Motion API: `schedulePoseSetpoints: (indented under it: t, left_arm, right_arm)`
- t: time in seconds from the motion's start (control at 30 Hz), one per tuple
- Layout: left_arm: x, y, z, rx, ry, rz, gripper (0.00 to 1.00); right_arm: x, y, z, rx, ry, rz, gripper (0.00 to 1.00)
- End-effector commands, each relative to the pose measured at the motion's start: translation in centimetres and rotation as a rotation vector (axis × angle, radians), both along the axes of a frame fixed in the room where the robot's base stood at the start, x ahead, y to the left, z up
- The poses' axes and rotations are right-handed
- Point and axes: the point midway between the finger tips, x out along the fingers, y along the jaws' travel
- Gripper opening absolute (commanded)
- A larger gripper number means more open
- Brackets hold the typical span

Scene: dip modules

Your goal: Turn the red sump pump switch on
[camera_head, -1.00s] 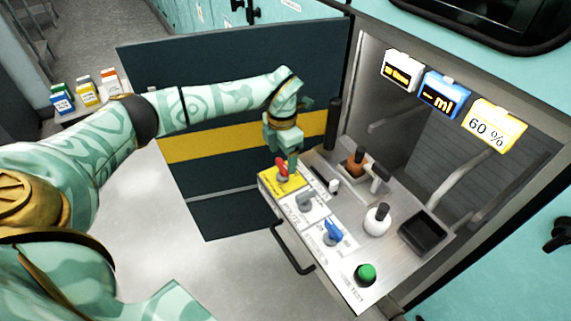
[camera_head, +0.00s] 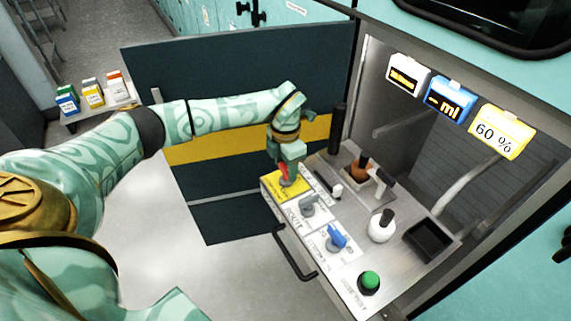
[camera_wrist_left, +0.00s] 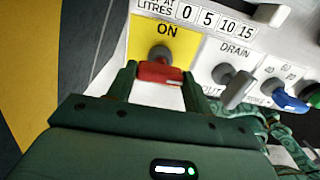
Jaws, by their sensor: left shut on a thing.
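My right gripper is not in view.
Beside the yellow plate are a grey drain switch (camera_head: 311,207), a blue switch (camera_head: 337,237) and a green button (camera_head: 370,281). A black handle bar (camera_head: 295,257) projects from the panel front. Displays (camera_head: 449,98) hang behind, one reading 60 %.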

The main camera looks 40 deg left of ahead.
Motion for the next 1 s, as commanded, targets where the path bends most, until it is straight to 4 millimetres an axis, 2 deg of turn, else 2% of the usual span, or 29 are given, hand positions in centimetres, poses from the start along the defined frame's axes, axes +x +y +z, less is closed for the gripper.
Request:
schedulePoseSetpoints:
  t: [0.37, 1.0]
  left_arm:
    - [0.0, 0.0, 0.6, 0.001, -0.004, 0.209, 0.28]
    - [0.1, 0.0, 0.6, -0.001, -0.005, 0.814, 0.28]
  right_arm:
    - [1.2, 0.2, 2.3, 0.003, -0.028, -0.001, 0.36]
    - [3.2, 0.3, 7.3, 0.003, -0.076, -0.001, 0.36]
